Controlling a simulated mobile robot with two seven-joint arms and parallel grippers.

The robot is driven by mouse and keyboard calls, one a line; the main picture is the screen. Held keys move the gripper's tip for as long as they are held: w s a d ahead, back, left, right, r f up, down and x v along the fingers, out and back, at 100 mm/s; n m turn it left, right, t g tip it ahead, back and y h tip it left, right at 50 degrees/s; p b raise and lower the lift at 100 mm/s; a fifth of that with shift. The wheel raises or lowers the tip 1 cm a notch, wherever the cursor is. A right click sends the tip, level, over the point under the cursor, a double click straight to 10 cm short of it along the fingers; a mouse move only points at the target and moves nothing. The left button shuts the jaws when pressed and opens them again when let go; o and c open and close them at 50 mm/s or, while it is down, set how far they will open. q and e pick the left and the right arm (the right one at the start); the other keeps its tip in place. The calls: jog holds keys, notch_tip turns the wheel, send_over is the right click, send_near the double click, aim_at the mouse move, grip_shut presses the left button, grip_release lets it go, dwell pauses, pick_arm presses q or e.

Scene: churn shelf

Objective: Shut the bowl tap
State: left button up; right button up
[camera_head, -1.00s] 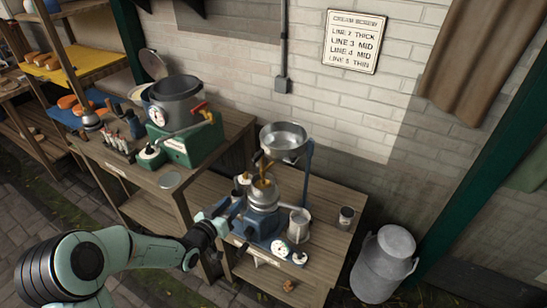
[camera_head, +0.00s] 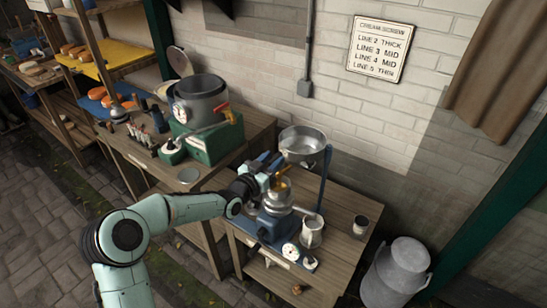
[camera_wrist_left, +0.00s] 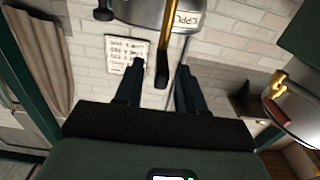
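The metal supply bowl (camera_head: 303,144) stands on a blue post above the machine (camera_head: 278,222) on the lower bench. In the left wrist view its labelled underside (camera_wrist_left: 150,10) shows at the top. The tap is a brass-coloured piece with a black-tipped lever (camera_wrist_left: 162,72). The lever hangs between the two dark fingers of my left gripper (camera_wrist_left: 157,72), with gaps on both sides. My left gripper (camera_head: 271,164) is open, just below and left of the bowl in the head view. Its fingers partly hide the tap there. My right gripper is not in view.
A metal mug (camera_head: 312,231) and a small can (camera_head: 360,226) stand to the right on the bench. A milk can (camera_head: 398,272) stands on the floor at right.

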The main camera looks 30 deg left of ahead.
pick_arm(q)
jog(key=shift+w, duration=0.6)
